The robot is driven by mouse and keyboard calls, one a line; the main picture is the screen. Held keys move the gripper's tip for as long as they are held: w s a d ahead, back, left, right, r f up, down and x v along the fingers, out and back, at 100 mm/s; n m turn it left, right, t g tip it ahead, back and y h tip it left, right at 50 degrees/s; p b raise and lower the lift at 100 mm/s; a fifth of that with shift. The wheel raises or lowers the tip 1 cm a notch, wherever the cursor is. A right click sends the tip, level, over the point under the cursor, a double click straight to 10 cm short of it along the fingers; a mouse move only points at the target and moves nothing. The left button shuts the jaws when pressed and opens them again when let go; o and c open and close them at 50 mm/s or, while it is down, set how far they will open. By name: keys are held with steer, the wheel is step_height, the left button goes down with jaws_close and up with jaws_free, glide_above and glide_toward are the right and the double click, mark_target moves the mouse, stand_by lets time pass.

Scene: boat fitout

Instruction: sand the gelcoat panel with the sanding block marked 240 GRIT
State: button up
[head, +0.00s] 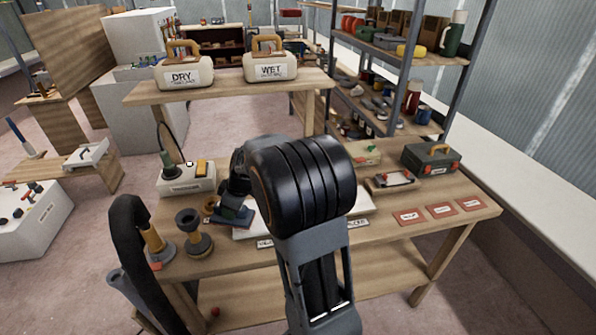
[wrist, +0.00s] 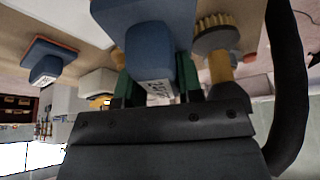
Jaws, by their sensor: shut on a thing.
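My gripper (wrist: 155,90) is shut on a blue sanding block (wrist: 158,35), its green fingers on either side of the block. The block's white label (wrist: 152,92) is turned and blurred, so I cannot read its grit surely. In the head view blue shows at the block (head: 235,216), just below my gripper, over the bench. A second blue block (wrist: 45,62) with an orange-edged base stands apart at the left of the wrist view. A white panel (head: 247,232), probably the gelcoat panel, lies on the bench, largely hidden by my arm. I cannot tell whether the held block touches it.
The workbench (head: 385,243) carries a white box (head: 187,180) and dark spool-like stand (head: 193,232) at left. A green toolbox (head: 431,159) and several red cards (head: 441,210) are at right. DRY (head: 184,73) and WET (head: 270,68) containers stand on a raised shelf (head: 222,86).

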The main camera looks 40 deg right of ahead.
steer(key=shift+w+a+r+p, duration=0.15)
steer(key=shift+r+p, duration=0.25)
steer(key=shift+r, duration=0.55)
steer(key=shift+r+p, duration=0.8)
steer(key=shift+r, duration=0.8)
steer(key=shift+d, duration=0.2)
